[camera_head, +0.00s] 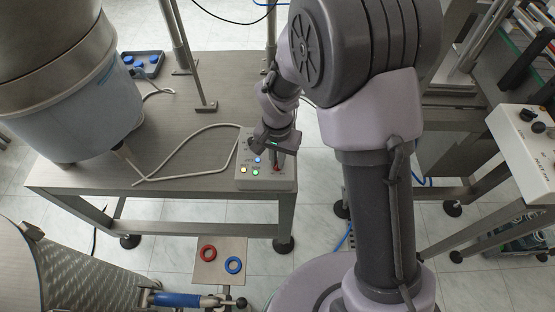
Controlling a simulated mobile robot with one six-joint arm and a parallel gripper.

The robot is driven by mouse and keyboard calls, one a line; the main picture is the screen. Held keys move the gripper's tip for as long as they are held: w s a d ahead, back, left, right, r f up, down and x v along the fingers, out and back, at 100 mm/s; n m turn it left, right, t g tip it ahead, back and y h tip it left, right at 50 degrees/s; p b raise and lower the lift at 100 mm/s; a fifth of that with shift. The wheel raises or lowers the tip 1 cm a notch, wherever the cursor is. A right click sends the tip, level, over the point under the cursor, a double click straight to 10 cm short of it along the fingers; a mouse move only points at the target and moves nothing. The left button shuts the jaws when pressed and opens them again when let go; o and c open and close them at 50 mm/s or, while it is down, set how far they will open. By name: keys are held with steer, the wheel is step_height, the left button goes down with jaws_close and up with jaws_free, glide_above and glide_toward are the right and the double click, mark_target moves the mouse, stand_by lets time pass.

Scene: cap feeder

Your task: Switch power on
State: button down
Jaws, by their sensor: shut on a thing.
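A grey-white control box (266,183) sits at the right front corner of the steel table. Its top face shows small lit lamps or buttons: a blue-white one (257,160), a yellowish one (243,169) and a green one (255,173). My gripper (277,161) points down onto the right part of this box. Its fingers are shut on a small switch there, with a bit of red (276,169) showing at the fingertips. The switch itself is mostly hidden by the fingers, and its position cannot be told.
A large round feeder bowl (75,115) stands on the steel table (185,118) at left. A grey cable runs from it to the box. A blue-button pad (143,64) lies behind. A plate with red (208,253) and blue rings (233,265) is below. Another control panel (525,135) is at right.

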steer(key=shift+w+m, duration=0.1)
steer(key=shift+m, duration=0.9)
steer(key=shift+r, duration=0.1)
steer(key=c, duration=1.5)
jaws_free()
step_height(320, 180, up, 17)
steer(key=p, duration=0.6)
steer(key=shift+r+p, duration=0.15)
steer(key=shift+p, duration=0.25)
